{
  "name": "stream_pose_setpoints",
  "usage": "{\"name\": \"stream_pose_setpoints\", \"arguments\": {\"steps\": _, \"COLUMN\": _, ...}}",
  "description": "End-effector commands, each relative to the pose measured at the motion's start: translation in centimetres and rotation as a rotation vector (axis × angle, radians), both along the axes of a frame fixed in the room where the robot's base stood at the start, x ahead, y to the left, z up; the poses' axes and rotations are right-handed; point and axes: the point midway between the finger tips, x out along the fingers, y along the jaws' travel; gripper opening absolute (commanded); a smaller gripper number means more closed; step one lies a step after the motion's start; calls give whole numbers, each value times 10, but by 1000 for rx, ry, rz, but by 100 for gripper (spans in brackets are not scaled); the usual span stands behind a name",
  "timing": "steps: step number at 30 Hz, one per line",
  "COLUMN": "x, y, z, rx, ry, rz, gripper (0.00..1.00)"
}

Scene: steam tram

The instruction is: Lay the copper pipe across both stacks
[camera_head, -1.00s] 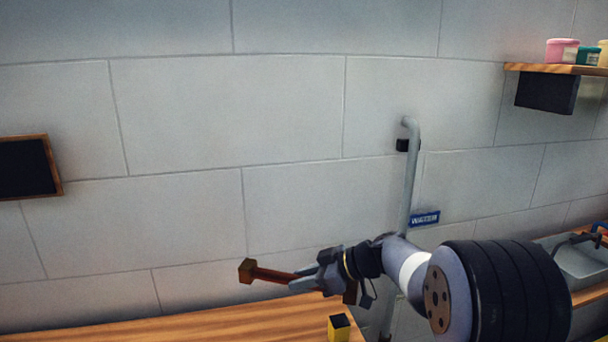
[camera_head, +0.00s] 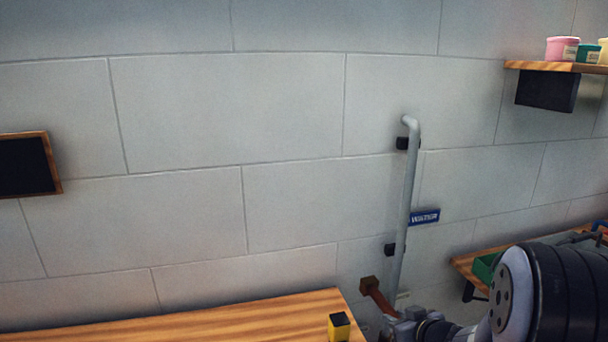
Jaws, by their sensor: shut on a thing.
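The copper pipe (camera_head: 377,294) is a brown-red bar with a blocky end, held at a slant just right of the wooden table's end. My gripper (camera_head: 393,318) is low in the picture, shut on the pipe. The pipe's other end is hidden by the gripper or lies below the picture. A yellow block with a black top (camera_head: 339,327) stands near the table's right end, left of the gripper, cut by the lower edge; I cannot tell whether it is part of a stack. No two stacks are clearly visible.
The wooden table (camera_head: 230,318) runs along the bottom left. A grey wall pipe (camera_head: 406,200) with a blue WATER sign (camera_head: 425,216) rises behind the gripper. A second wooden surface (camera_head: 468,262) with a green thing (camera_head: 485,268) is at right. A shelf (camera_head: 560,67) holds tubs.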

Motion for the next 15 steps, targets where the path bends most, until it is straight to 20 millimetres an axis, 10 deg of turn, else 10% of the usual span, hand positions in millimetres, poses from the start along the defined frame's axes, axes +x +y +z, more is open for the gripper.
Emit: {"name": "stream_pose_setpoints", "arguments": {"steps": 15, "x": -2, "y": 60, "z": 21, "rx": 0, "ry": -3, "rz": -15, "gripper": 0}}
